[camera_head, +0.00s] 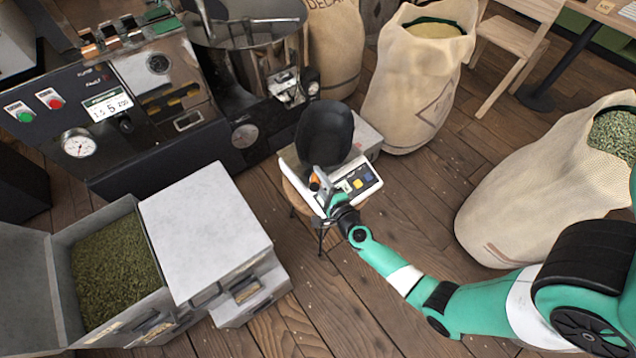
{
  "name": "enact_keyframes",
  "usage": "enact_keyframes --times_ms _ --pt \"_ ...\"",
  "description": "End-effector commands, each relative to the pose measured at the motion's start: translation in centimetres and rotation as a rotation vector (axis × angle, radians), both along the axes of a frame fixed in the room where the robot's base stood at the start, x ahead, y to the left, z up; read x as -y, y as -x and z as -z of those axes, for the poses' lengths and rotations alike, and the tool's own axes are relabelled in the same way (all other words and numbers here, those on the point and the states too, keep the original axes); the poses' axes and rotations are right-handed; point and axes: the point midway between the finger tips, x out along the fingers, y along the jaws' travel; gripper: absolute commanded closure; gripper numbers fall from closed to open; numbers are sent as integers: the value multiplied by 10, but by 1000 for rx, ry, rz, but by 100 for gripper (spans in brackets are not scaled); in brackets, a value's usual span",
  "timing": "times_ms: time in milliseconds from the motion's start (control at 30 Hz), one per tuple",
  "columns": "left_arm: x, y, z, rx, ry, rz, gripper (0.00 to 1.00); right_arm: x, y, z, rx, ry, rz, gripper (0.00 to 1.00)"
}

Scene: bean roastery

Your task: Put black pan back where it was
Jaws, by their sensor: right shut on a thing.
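The black pan (324,132) is in the middle of the head view, over a white scale (363,182) with a small display and coloured buttons. My right gripper (321,182) reaches in from the lower right and is shut on the near end of the pan, which hides part of the scale. I cannot tell whether the pan touches the scale or hangs just above it. My left gripper is not in view.
The scale rests on a small stool (296,199). The roaster (140,110) with gauges stands at the left. A grey cabinet (205,225) and a bin of green beans (112,268) are lower left. Sacks (415,85) (540,190) stand behind and right. Wooden floor between is clear.

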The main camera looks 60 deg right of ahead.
Motion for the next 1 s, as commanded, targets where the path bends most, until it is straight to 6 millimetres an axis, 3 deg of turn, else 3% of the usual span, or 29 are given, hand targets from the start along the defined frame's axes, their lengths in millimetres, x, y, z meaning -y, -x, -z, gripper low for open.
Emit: enact_keyframes --times_ms 300,333,467,833,1000 --pt "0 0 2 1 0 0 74 0 0 2 1 1 1 100" --pt "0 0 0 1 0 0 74 0 0 1 1 -1 0 58" --pt "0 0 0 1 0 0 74 0 0 1 1 -1 0 34" --pt "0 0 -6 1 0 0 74 0 0 -6 1 -1 0 33" --pt "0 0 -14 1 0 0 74 -19 25 -8 -3 -3 -3 33"
